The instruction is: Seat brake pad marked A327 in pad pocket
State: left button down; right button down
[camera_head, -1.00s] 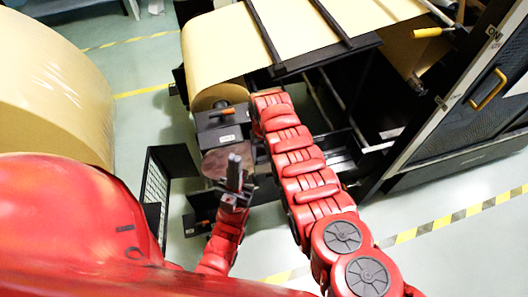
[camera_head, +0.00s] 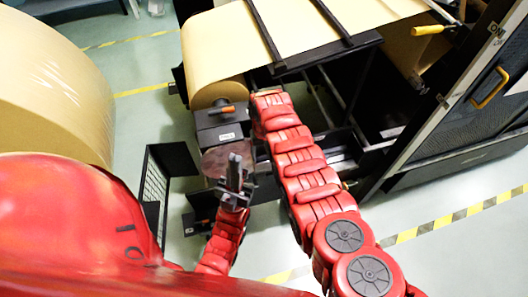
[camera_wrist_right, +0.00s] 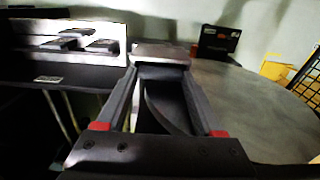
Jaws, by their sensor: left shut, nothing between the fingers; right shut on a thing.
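In the right wrist view, my right gripper (camera_wrist_right: 160,62) is shut on a grey, flat-topped block (camera_wrist_right: 161,50), which I take to be the brake pad. No A327 marking can be read on it. A dark curved shape shows between the fingers below it. In the head view, my right arm reaches up to the dark machine unit (camera_head: 222,128) below the paper roll; its gripper and the pad are hidden there. My left gripper (camera_head: 236,168) is shut and empty, in front of a round grey-brown disc (camera_head: 214,160). I cannot make out the pad pocket for certain.
A kraft paper roll (camera_head: 218,90) lies above the unit. A mesh-sided black bin (camera_head: 155,190) stands left of the disc. In the wrist view, a bright recess (camera_wrist_right: 100,32) with dark blocks is at left, and a dark box (camera_wrist_right: 217,41) and yellow box (camera_wrist_right: 277,68) are behind.

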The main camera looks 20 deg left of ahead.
grip_release()
jog(key=shift+r, duration=0.4)
notch_tip(320, 180, up, 17)
jog(key=p, duration=0.4)
jog(key=shift+f+p, duration=0.2)
jog(key=shift+p, duration=0.15)
